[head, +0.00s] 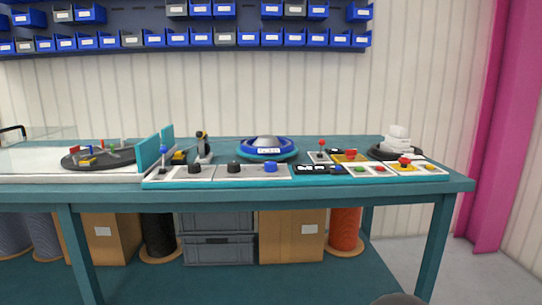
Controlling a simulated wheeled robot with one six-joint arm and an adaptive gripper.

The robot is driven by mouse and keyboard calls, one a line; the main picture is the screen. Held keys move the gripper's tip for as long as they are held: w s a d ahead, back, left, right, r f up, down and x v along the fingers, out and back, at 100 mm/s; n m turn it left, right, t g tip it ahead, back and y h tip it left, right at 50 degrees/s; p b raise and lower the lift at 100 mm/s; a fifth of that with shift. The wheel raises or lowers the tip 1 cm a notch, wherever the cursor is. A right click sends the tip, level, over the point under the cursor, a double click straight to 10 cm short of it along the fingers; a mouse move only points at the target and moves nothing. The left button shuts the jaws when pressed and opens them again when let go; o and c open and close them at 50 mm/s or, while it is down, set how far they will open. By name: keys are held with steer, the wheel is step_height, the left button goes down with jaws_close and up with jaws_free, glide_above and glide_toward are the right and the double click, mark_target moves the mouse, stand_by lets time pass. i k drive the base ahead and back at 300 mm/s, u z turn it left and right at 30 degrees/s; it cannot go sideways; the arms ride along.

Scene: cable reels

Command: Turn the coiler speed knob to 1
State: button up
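Three knobs stand in a row on pale panels along the front of the teal bench: a black knob (194,168) on the left, a black knob (233,167) in the middle and a blue knob (270,167) on the right. Their labels and pointer marks are too small to read, so I cannot tell which is the coiler speed knob or its setting. A blue round device (267,147) with a grey dome and a white label sits behind them. My gripper is not in view.
On the bench (360,187), a lever (163,159) stands left of the knobs. A red-topped joystick (321,152), a black panel (318,169) and push-button boxes (367,169) are to the right. A dark turntable (98,156) is far left. Reels, cartons and grey crates (220,249) stand underneath.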

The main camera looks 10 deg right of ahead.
mark_target(234, 167)
steer(key=z, duration=0.15)
steer(key=i, duration=0.6)
steer(key=u, duration=0.6)
steer(key=i, duration=0.6)
steer(key=u, duration=0.55)
